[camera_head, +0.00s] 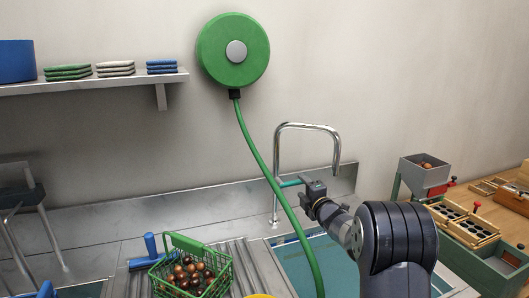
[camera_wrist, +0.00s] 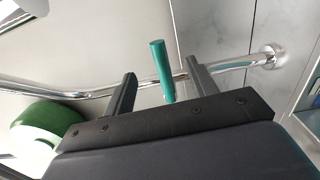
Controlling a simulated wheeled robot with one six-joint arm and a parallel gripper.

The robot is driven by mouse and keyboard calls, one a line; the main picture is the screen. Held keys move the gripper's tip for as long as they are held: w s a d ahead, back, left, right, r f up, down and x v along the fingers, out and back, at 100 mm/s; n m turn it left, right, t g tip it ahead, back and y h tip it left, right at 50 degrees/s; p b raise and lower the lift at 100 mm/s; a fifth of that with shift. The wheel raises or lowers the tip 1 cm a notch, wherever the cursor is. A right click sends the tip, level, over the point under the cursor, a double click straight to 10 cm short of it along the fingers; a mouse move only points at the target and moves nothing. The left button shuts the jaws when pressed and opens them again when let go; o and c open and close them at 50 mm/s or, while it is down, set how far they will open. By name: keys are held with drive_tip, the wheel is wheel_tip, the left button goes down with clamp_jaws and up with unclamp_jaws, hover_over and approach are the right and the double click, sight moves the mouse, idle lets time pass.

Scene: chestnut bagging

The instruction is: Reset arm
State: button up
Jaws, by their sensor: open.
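My gripper (camera_head: 304,183) is at the chrome faucet (camera_head: 308,126) over the sink, at the end of my dark arm. In the wrist view my gripper (camera_wrist: 160,78) has its two fingers apart. The teal faucet lever (camera_wrist: 161,62) shows between the fingers, with space on both sides. In the head view the lever (camera_head: 289,184) points from the faucet post toward my gripper. I see nothing held in the jaws. The faucet's chrome pipe (camera_wrist: 240,64) runs behind the fingers in the wrist view.
A green hose (camera_head: 259,157) hangs from a wall reel (camera_head: 233,72) and passes left of my arm. A green basket of chestnuts (camera_head: 174,243) stands on the counter. A grey hopper (camera_head: 425,177) and wooden trays (camera_head: 466,225) are at right. A shelf (camera_head: 100,84) holds folded cloths.

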sight(298, 182)
drive_tip(key=p+x, duration=0.2)
drive_tip(key=x, duration=0.1)
drive_tip(key=shift+w+a+r, duration=0.1)
drive_tip(key=shift+w+a, duration=0.1)
drive_tip(key=shift+w, duration=0.15)
drive_tip(key=shift+s+f+m+b, duration=0.15)
drive_tip(key=shift+f+m, duration=0.35)
drive_tip(key=shift+m, duration=0.3)
drive_tip(key=shift+f+m+b, duration=0.15)
drive_tip(key=shift+f+m, duration=0.3)
drive_tip(key=shift+m, duration=0.35)
drive_tip(key=shift+s, duration=0.1)
